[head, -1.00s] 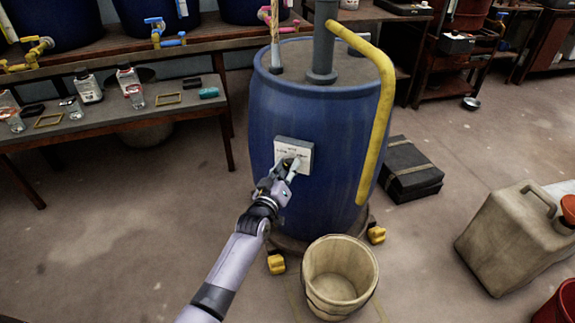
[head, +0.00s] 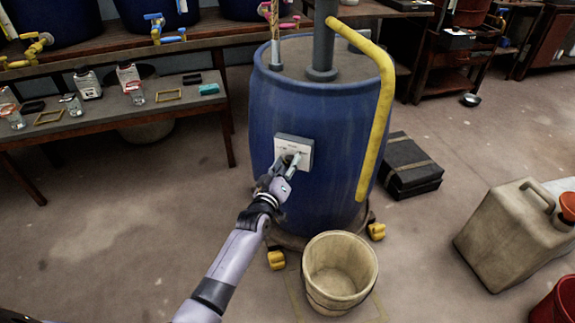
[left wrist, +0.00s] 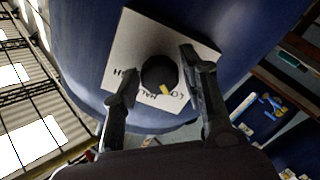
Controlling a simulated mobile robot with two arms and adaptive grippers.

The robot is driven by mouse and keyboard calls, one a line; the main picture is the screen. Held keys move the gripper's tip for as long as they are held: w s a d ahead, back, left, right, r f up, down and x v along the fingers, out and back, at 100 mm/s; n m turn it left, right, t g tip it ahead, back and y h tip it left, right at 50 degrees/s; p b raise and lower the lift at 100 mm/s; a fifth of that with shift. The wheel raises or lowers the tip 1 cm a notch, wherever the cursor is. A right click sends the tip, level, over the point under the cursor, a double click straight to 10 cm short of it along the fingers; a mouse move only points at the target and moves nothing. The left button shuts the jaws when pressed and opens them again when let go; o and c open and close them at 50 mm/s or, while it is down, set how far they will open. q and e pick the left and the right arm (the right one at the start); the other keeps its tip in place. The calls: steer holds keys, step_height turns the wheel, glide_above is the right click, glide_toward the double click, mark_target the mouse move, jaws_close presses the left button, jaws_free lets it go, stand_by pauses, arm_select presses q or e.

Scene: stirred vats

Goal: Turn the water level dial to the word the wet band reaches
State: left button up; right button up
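The water level dial (left wrist: 158,73) is a round black knob with a yellow pointer mark, on a white plate (head: 281,143) on the front of the blue vat (head: 325,190). In the left wrist view the plate's words appear upside down: one beginning with H, then HALF, then LO, partly covered. The pointer lies close to LO. My left gripper (left wrist: 158,66) is open, one finger on each side of the dial; contact is not clear. A thin stick (head: 275,40) stands at the vat's top; its wet band cannot be made out. My right gripper is out of view.
A yellow pipe (head: 379,120) runs down the vat's right side. A wooden bucket (head: 340,272) stands in front of it. A black case (head: 411,165) and a beige canister (head: 512,238) are to the right. A bench (head: 100,121) with bottles is at left.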

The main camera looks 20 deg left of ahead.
arm_select(q)
steer(key=shift+o, duration=0.9)
steer(key=s, duration=1.2)
steer(key=shift+a, duration=0.4)
